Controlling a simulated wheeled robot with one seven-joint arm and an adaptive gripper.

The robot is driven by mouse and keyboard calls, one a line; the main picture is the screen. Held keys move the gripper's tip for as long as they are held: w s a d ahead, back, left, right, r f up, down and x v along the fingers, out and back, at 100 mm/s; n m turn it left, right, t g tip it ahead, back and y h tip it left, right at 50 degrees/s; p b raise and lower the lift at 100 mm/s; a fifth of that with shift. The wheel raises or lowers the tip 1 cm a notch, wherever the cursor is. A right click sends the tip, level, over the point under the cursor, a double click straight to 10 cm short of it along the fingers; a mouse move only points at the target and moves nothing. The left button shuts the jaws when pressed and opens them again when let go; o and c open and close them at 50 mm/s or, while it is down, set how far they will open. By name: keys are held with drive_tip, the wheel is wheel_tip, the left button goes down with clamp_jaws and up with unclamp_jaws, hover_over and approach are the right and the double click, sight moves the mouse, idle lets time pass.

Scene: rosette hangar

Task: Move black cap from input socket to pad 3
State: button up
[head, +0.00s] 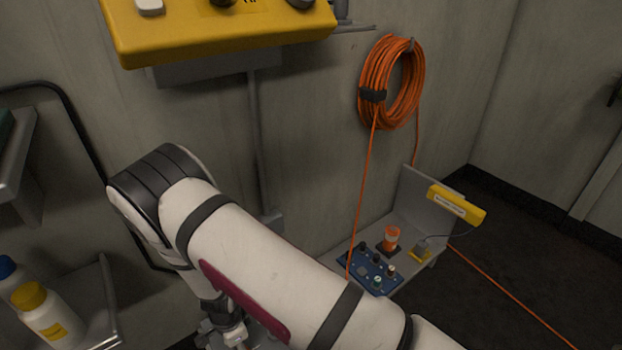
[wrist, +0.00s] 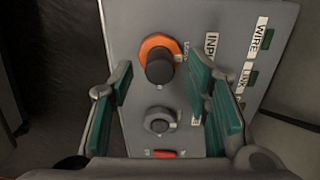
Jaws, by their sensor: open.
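In the wrist view a black cap (wrist: 160,68) stands in an orange-ringed socket (wrist: 150,43) on a grey panel (wrist: 140,12). A label reading "INP", partly covered, is beside it. My gripper (wrist: 161,72) is open, its teal fingers apart on the left and right of the cap. Whether they touch it I cannot tell, but a gap shows on both sides. In the head view my arm hides most of the gripper and the panel below it. No pad marked 3 can be made out.
A grey round knob (wrist: 158,121) and a red part (wrist: 163,154) are on the same panel. In the head view a blue board (head: 372,270) with several small knobs lies on a grey shelf, near an orange cable coil (head: 378,82). Bottles (head: 48,318) stand at lower left.

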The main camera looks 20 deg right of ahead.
drive_tip(key=shift+f+b, duration=0.4)
drive_tip(key=shift+f, duration=0.55)
idle(0.6)
clamp_jaws()
drive_tip(key=shift+r+p, duration=0.2)
drive_tip(key=shift+p, duration=0.1)
drive_tip(key=shift+r+p, duration=2.3)
drive_tip(key=shift+r, duration=0.55)
